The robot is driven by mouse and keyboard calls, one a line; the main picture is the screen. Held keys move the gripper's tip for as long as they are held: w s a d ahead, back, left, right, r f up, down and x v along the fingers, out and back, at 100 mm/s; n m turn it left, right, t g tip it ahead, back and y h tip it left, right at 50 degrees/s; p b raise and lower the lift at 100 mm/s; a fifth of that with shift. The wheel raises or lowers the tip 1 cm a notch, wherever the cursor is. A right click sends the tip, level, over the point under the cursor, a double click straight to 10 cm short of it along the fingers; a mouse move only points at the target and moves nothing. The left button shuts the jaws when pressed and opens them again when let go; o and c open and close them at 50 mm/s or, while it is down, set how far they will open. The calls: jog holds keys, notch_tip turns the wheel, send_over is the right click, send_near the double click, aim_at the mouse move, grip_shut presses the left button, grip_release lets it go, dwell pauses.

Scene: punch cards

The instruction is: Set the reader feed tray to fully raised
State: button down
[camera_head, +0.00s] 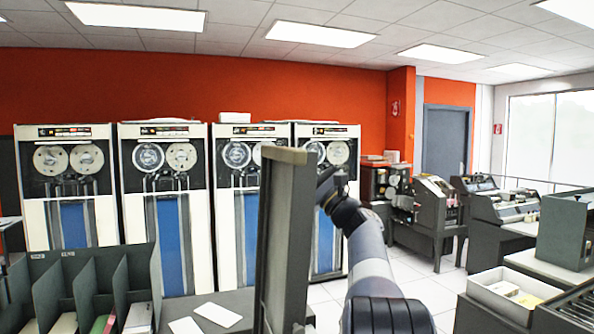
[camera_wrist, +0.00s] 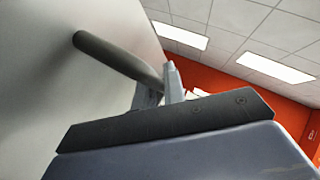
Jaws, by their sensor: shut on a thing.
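A tall dark grey panel (camera_head: 287,235) with a tan top edge stands nearly upright at the centre of the head view; I take it for the reader feed tray. My gripper (camera_head: 324,182) is at its right side near the top. In the wrist view the panel is a broad pale surface (camera_wrist: 50,90) with a dark round bar handle (camera_wrist: 115,58) sticking out. My gripper (camera_wrist: 163,85) is shut on the end of this handle. The far finger is partly hidden by the wrist's dark front plate. The panel's lower hinge is not visible.
A dark sorter rack (camera_head: 85,285) with upright dividers stands at left front. White cards (camera_head: 218,314) lie on the dark surface beside the panel. An open pale box (camera_head: 513,292) and a dark grey machine (camera_head: 566,230) are at right. Tape cabinets line the back.

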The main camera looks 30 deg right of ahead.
jog(key=shift+w+f, duration=0.1)
jog(key=shift+f, duration=0.1)
jog(key=c, duration=1.8)
grip_release()
jog(key=shift+o, duration=0.2)
jog(key=shift+r, duration=0.1)
jog(key=b+v, duration=0.4)
jog(key=v, duration=0.7)
jog(key=shift+b, duration=0.4)
jog(key=shift+r, duration=0.1)
jog(key=p+x, duration=0.4)
jog(key=x, duration=0.6)
jog(key=shift+r+p, duration=0.1)
jog(key=shift+p, duration=0.2)
jog(key=shift+w+a+r, duration=0.2)
jog(key=shift+w+r, duration=0.05)
jog(key=shift+w, duration=0.15)
jog(key=shift+a+f, duration=0.1)
jog(key=shift+a, duration=0.05)
